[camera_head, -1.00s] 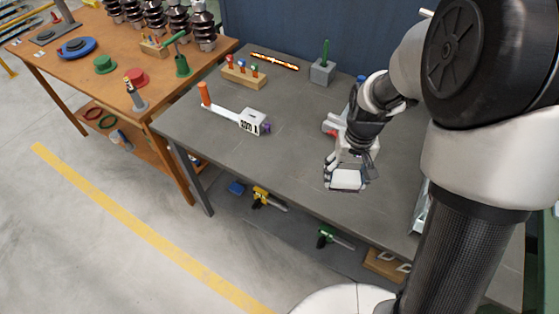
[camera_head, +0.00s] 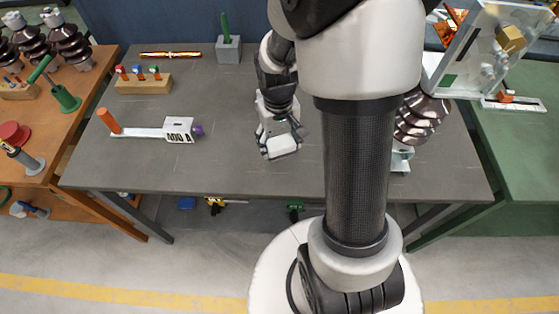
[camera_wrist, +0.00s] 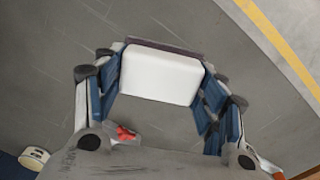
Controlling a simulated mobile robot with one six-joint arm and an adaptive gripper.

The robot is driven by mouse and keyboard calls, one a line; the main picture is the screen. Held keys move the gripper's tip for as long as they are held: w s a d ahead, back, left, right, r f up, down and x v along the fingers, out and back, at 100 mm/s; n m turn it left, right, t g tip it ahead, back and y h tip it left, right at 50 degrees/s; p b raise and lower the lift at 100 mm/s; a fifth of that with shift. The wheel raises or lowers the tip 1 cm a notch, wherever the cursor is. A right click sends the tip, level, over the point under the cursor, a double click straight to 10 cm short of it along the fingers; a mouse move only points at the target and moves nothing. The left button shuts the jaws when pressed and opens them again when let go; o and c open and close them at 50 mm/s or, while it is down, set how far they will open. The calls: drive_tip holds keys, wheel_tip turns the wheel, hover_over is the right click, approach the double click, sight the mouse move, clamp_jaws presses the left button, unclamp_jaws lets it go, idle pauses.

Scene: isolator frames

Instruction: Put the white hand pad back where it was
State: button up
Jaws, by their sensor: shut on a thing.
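The white hand pad (camera_wrist: 160,76) is a pale block with rounded corners in the middle of the wrist view. My gripper (camera_wrist: 160,84) is shut on it, with blue-lined fingers on its left and right sides. In the head view my gripper (camera_head: 281,142) points downward over the grey table (camera_head: 235,172), left of my arm's dark column. There the pad is hard to tell apart from the pale fingers. How far the gripper is above the table cannot be told.
A white device with an orange handle (camera_head: 108,121) lies left on the grey table. Behind it stand a wooden block with small tools (camera_head: 143,86) and a grey block (camera_head: 228,50). A clear-sided case (camera_head: 485,50) and brown ribbed insulator (camera_head: 421,117) are at right.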

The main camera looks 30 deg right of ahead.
sight(280, 164)
drive_tip(key=shift+w+f+b, duration=0.1)
drive_tip(key=shift+f+b, duration=1.05)
drive_tip(key=shift+f, duration=2.8)
drive_tip(key=shift+f, duration=0.25)
drive_tip(key=o, duration=1)
drive_tip(key=shift+r, duration=0.1)
drive_tip(key=shift+o, duration=0.2)
